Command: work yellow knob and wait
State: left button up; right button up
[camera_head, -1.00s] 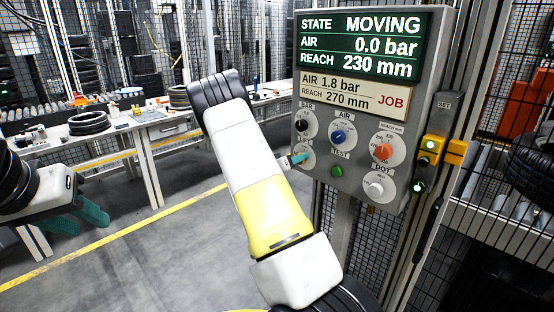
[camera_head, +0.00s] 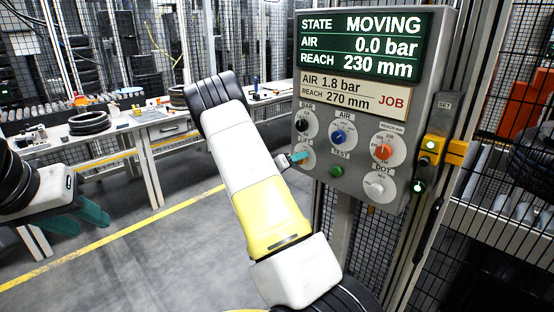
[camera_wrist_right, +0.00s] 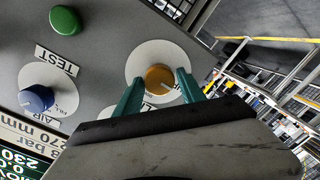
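The yellow knob (camera_wrist_right: 159,78) sits on a round white dial in the right wrist view. In the head view it is mostly hidden behind my right gripper (camera_head: 299,157). The teal fingers of my right gripper (camera_wrist_right: 160,80) lie one on each side of the knob and appear closed against it. The panel's screen (camera_head: 362,45) reads STATE MOVING, AIR 0.0 bar, REACH 230 mm. A job card (camera_head: 351,94) below reads AIR 1.8 bar, REACH 270 mm. My left gripper (camera_head: 85,218) hangs at the left, empty, its teal fingers apart.
The panel also carries a blue knob (camera_head: 338,137), a red-orange knob (camera_head: 383,152), a white knob (camera_head: 376,189), a black knob (camera_head: 302,124) and a green button (camera_head: 337,171). A caged roller conveyor (camera_head: 497,205) stands at right. Workbenches with tyres (camera_head: 88,123) stand behind.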

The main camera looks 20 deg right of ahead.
jog(key=shift+o, duration=0.9)
jog(key=v, duration=0.7)
jog(key=shift+a, duration=0.35)
jog(key=shift+s+r, duration=0.1)
jog(key=shift+s, duration=0.05)
